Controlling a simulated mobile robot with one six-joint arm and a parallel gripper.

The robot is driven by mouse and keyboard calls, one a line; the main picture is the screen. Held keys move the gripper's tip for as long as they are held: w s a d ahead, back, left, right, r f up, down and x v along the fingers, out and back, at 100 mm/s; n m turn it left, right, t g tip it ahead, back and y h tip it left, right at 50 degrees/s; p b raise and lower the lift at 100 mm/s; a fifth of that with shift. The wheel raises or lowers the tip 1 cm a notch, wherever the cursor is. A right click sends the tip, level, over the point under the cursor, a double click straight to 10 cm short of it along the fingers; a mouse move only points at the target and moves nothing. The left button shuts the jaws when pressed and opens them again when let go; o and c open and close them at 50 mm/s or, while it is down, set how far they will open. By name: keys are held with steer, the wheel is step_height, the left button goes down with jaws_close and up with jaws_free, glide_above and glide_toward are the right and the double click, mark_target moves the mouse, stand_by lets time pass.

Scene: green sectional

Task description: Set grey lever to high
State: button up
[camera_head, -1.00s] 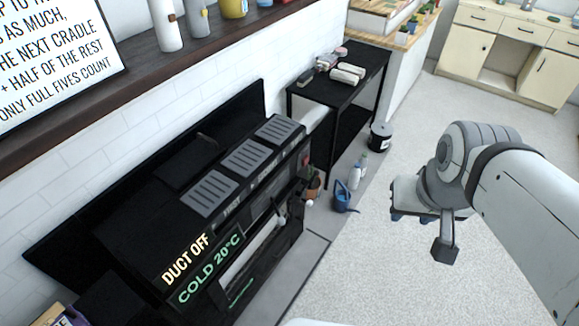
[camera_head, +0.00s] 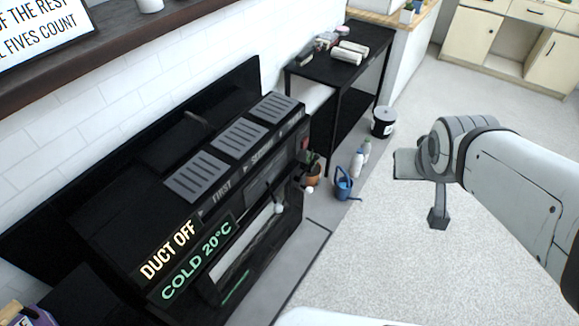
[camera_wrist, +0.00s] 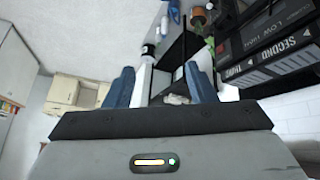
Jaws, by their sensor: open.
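A black machine (camera_head: 130,215) with grey slatted vents stands against the tiled wall. Its signs read "DUCT OFF" and "COLD 20°C". A thin lever with a grey ball end (camera_head: 278,208) is on its front, and a white ball knob (camera_head: 309,189) is farther along. I cannot tell the grey lever's setting. In the wrist view the machine's panel (camera_wrist: 270,45), marked "LOW", "HIGH", "SECOND" and "THIRD", is at the upper right. My gripper (camera_wrist: 160,88) is open and empty, with blue fingers apart. In the head view my arm holds it over the floor, right of the machine and clear of it.
A black table (camera_head: 345,62) with small items stands beyond the machine. A blue watering can (camera_head: 343,184), white bottles (camera_head: 358,160), a plant pot (camera_head: 313,175) and a dark bucket (camera_head: 383,122) stand on the floor near it. The pale floor to the right is clear.

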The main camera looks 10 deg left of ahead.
steer(key=w+a+f+n+t+y+b, duration=0.1)
steer(key=w+a+f+t+b, duration=0.1)
steer(key=w+f+b, duration=0.3)
steer(key=w+a+f+n+t+b, duration=0.2)
steer(key=w+f+b, duration=0.1)
steer(key=f+b, duration=0.4)
steer(key=n+y+b, duration=0.9)
steer(key=y+b, duration=0.6)
steer(key=b, duration=1.2)
glide_toward(281, 209)
steer(key=x, duration=0.4)
steer(key=p, duration=0.2)
steer(key=shift+w+a+r+g+p, duration=0.15)
steer(key=shift+w+r+g+p, duration=0.05)
steer(key=shift+g+p, duration=0.2)
steer(key=a+p, duration=0.1)
steer(key=p, duration=0.3)
steer(key=shift+w, duration=0.3)
steer(key=shift+p, duration=0.7)
steer(key=shift+w+a+p, duration=0.1)
steer(key=shift+a+p, duration=0.05)
steer(key=shift+p, duration=0.45)
